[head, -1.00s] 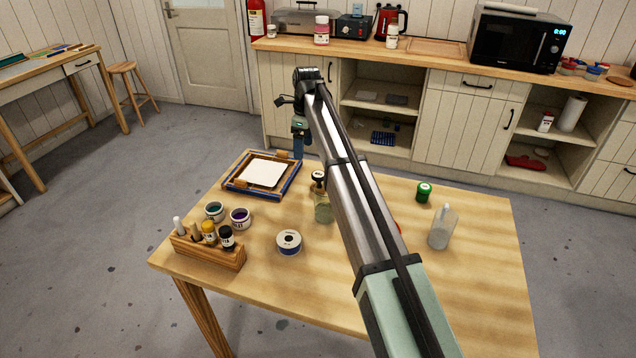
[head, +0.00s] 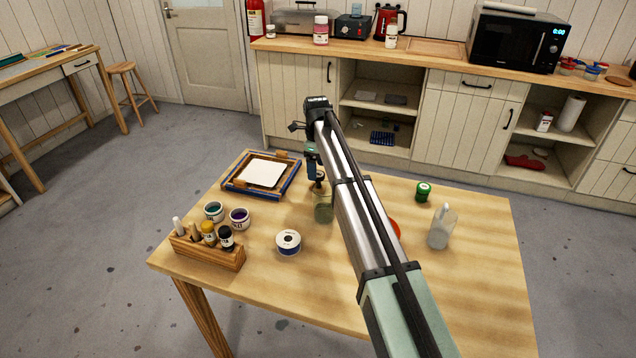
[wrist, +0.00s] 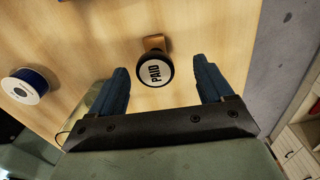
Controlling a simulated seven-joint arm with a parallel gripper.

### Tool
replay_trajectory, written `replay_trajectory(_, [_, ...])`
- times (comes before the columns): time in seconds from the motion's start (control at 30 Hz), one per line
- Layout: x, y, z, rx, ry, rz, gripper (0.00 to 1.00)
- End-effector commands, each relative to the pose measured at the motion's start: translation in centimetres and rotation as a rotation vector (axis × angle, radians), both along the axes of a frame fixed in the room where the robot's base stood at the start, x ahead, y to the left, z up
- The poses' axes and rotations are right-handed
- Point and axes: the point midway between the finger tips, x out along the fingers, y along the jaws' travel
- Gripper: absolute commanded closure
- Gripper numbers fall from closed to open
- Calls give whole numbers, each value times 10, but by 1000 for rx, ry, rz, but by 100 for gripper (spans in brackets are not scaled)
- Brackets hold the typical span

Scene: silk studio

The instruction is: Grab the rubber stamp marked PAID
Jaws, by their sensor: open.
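The rubber stamp (wrist: 155,70) has a round black top with a white label reading PAID and a wooden part beside it. In the wrist view it lies between the two blue fingers of my gripper (wrist: 159,66), a little nearer the left one, with clear gaps on both sides. The gripper is open and empty. In the head view my gripper (head: 313,168) points down over the stamp (head: 319,187), whose top is mostly hidden by the finger.
A greenish glass jar (head: 323,212) stands close in front of the stamp. A framed screen (head: 262,174) lies to its left. A ribbon spool (head: 288,242), ink pots (head: 239,218) and a wooden rack of bottles (head: 207,250) stand at the left. A spray bottle (head: 441,230) stands right.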

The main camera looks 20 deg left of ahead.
Motion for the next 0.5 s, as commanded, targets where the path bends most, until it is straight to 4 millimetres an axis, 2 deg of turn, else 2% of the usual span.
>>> replay_trajectory(0.17, [-5, -4, -14, -1, 1, 0, 20])
replay_trajectory(0.4, [-7, -7, -44, 0, 1, 0, 20])
replay_trajectory(0.5, [-7, -7, -50, 0, 0, 0, 20])
